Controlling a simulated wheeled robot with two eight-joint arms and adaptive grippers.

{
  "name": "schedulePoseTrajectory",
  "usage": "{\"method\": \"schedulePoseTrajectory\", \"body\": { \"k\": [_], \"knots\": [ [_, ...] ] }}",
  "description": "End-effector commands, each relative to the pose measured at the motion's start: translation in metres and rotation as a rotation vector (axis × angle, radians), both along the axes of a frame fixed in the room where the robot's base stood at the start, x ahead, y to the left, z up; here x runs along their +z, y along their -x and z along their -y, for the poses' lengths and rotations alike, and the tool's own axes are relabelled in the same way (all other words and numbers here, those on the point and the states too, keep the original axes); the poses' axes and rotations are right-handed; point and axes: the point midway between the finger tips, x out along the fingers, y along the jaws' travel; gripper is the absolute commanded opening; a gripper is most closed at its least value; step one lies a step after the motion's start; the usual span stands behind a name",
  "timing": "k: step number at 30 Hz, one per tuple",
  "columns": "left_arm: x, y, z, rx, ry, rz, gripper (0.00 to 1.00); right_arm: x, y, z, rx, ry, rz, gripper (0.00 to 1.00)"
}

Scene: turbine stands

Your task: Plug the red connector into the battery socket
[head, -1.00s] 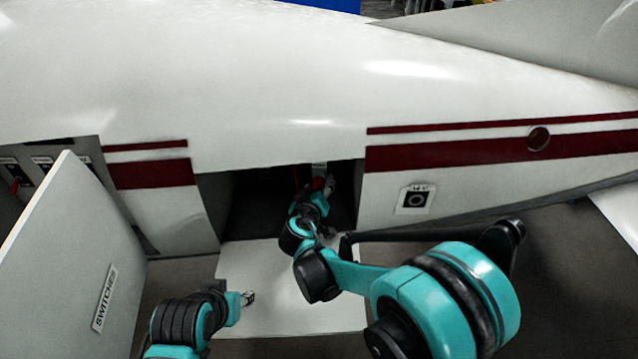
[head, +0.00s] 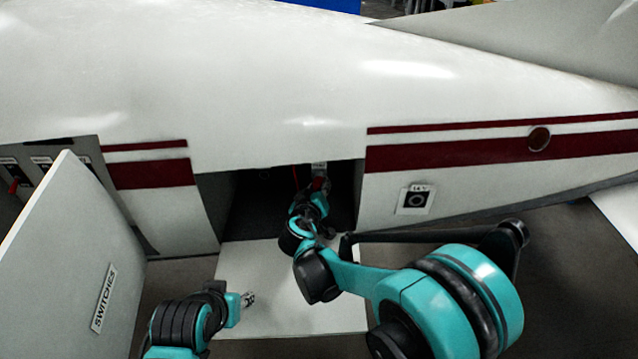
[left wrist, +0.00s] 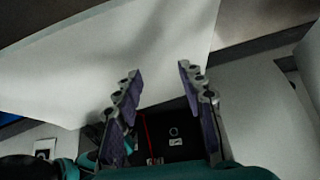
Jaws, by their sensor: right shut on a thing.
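The red connector (head: 318,184) shows as a small red patch at the back of the dark open compartment (head: 262,205) in the white fuselage. My right gripper (head: 320,187) reaches into this compartment and is shut on the connector; its fingers are mostly hidden in shadow. A thin red cable (head: 295,177) hangs to the left of it and also shows in the left wrist view (left wrist: 147,130). The battery socket cannot be made out in the head view. My left gripper (head: 249,299) is outside, low in front of the opening; its fingers (left wrist: 158,78) are open and empty.
A white lowered hatch panel (head: 260,270) lies below the opening. An open door marked SWITCHES (head: 75,235) stands at the left, beside a switch panel (head: 22,178). A 14 V outlet (head: 416,199) is right of the opening.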

Motion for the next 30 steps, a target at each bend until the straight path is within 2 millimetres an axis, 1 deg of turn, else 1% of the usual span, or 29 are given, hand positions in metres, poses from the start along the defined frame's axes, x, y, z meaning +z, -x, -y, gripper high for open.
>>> {"method": "schedulePoseTrajectory", "body": {
  "k": [16, 23, 30],
  "knots": [
    [0.0, 0.0, 0.0, 0.0, 0.0, 0.0, 0.4, 0.0, 0.013, -0.001, 0.001, 0.0, 0.0, 0.0],
    [0.0, 0.0, 0.0, 0.0, 0.0, 0.0, 0.4, 0.0, 0.013, 0.0, 0.0, 0.0, 0.0, 0.0],
    [-0.001, 0.0, 0.0, 0.0, 0.0, 0.0, 0.4, 0.0, 0.023, -0.001, 0.002, 0.001, 0.0, 0.0]
  ]
}}
